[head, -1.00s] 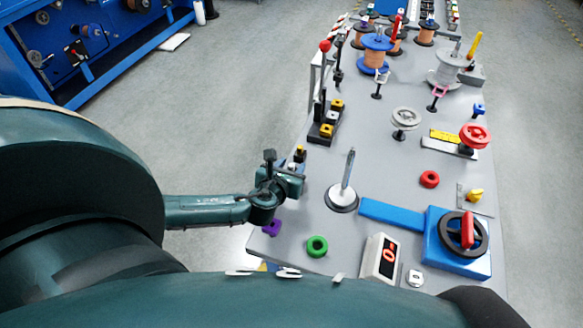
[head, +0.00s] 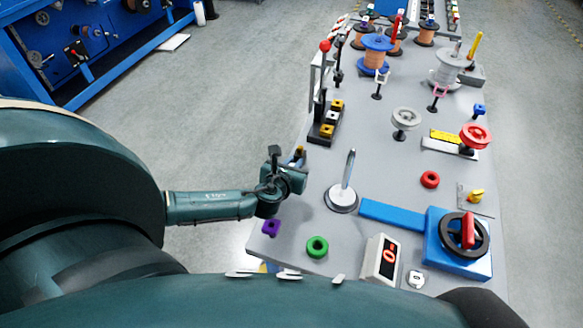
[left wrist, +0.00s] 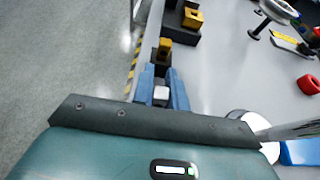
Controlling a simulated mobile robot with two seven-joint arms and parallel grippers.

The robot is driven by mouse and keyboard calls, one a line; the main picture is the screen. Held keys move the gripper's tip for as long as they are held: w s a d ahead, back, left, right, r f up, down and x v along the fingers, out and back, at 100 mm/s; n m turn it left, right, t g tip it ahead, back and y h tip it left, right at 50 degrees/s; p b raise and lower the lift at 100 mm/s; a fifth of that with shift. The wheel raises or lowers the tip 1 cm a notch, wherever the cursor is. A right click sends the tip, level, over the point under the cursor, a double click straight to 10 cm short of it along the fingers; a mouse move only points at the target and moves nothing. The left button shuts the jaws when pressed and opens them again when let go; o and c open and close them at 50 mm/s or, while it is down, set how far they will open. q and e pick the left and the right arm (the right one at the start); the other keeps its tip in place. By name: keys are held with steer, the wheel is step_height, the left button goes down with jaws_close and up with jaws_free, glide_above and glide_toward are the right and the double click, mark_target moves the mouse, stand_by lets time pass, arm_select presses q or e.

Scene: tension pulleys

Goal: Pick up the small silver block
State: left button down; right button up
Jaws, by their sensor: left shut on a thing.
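The small silver block (left wrist: 161,93) sits between the two blue fingers of my left gripper (left wrist: 162,90) in the left wrist view, and the fingers are shut on it. In the head view my left gripper (head: 297,160) is at the left edge of the grey table, and its wrist hides the block. Just beyond the fingertips, a yellow block (left wrist: 165,46) stands on a dark base. I cannot tell whether the silver block touches anything below. My right gripper is not in view.
A black rack (head: 321,138) with yellow and silver blocks stands farther along the edge. A post on a round base (head: 341,199) is right of the gripper. A purple piece (head: 271,228) and a green ring (head: 317,246) lie nearer. Open floor is to the left.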

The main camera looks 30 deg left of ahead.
arm_select(q)
step_height(320, 180, up, 10)
steer(key=p, duration=0.2)
stand_by(0.5)
